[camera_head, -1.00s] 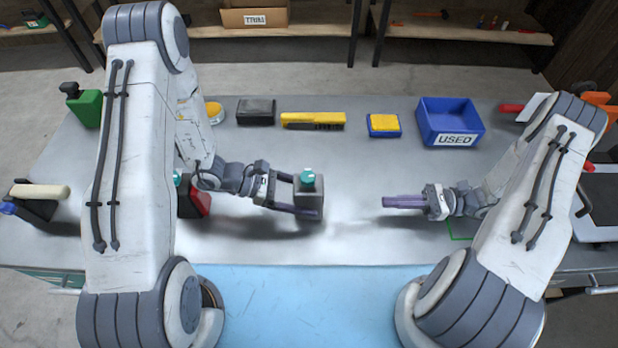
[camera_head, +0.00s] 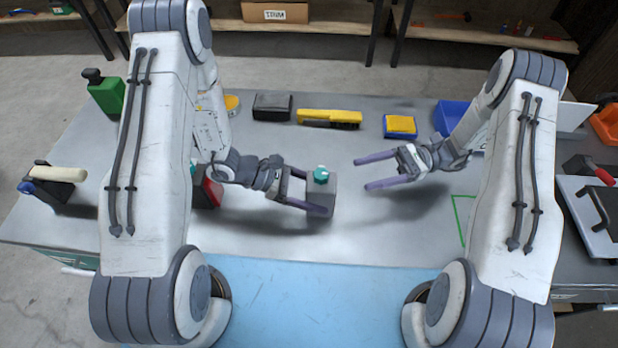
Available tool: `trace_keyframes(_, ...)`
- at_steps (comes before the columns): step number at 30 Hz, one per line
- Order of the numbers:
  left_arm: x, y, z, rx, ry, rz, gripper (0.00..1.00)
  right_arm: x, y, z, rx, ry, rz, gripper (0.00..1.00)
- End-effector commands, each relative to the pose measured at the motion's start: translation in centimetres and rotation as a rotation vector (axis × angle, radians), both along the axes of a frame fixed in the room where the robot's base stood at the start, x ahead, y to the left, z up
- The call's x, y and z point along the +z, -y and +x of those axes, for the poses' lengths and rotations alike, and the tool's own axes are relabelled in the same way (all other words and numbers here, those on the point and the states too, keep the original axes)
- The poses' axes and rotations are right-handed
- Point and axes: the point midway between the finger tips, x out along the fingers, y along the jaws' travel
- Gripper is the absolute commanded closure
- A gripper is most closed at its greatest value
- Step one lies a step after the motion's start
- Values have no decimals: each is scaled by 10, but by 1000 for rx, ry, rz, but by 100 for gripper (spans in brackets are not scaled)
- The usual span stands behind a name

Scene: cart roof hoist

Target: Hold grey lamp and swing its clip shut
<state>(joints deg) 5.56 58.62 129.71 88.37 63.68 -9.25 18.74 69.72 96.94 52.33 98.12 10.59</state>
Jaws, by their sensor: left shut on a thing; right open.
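The grey lamp (camera_head: 322,193) is a small grey block with a teal knob on top, at the middle of the workbench. My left gripper (camera_head: 311,191) is shut on it from the left, one finger along the near side. I cannot tell whether it touches the bench. My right gripper (camera_head: 362,174) is open and empty, a short way right of the lamp, its two purple fingers spread and pointing left toward it. I cannot make out the lamp's clip.
A black case (camera_head: 272,107), a yellow tool (camera_head: 329,118) and a blue-yellow box (camera_head: 400,126) line the grey bench's (camera_head: 270,235) back. A blue bin (camera_head: 451,116) is partly behind my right arm. A red-black item (camera_head: 208,192) lies beside my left arm. Bare bench lies in front.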

Motion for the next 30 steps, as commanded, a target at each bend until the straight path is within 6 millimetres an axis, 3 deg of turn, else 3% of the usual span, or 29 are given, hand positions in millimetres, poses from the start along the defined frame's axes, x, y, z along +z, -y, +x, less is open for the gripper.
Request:
trace_keyframes(3, 0, 0, 0, 1, 0, -1, 74, 13, -24, 4, 74, 2, 1, 29)
trace_keyframes(7, 0, 0, 0, 1, 0, -1, 74, 19, -37, 3, 105, -1, 2, 29)
trace_keyframes(24, 0, 0, 0, 0, 0, -1, 74, 19, -125, -40, 106, -2, 2, 29)
trace_keyframes(30, 0, 0, 0, 0, 0, -1, 74, 19, -139, -46, 104, -1, 2, 29)
